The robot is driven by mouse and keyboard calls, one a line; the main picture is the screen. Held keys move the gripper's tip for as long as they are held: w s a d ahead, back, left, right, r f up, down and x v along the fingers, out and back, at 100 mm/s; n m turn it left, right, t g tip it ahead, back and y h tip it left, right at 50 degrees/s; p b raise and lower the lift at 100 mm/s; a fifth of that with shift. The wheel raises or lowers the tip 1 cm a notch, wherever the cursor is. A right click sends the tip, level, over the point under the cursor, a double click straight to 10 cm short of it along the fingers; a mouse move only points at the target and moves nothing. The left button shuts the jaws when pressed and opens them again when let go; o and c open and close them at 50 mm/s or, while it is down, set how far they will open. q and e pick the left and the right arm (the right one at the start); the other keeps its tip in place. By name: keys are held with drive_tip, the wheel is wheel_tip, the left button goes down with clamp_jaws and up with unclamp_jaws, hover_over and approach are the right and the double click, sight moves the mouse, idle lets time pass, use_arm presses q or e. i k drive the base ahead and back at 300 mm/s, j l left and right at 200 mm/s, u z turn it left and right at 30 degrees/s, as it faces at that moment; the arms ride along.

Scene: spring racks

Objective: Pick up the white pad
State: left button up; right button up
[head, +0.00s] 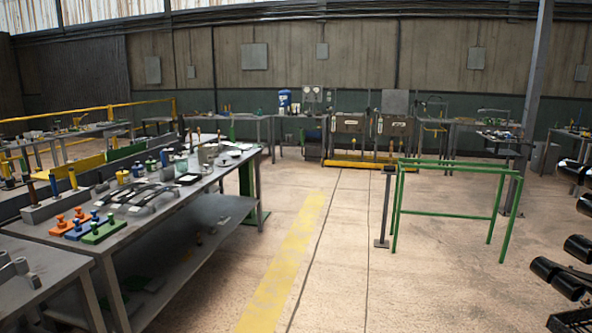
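A small, pale, flat square (188,179), which looks like the white pad, lies on the long grey workbench (160,213) at the left. It is near the bench's right edge, beyond the curved metal parts. It is small in this view, so its details are hard to tell. Another whitish item (244,146) lies at the far end of the same bench. Neither of my grippers is in view.
Curved metal parts (137,198) and blocks with coloured knobs (102,230) crowd the bench's near half. A green frame (455,170) stands right of centre. Black cylinders (560,281) stick in at the right edge. The floor along the yellow stripe (281,268) is clear.

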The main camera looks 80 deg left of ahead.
sight(207, 171)
drive_tip(key=u, duration=4.25)
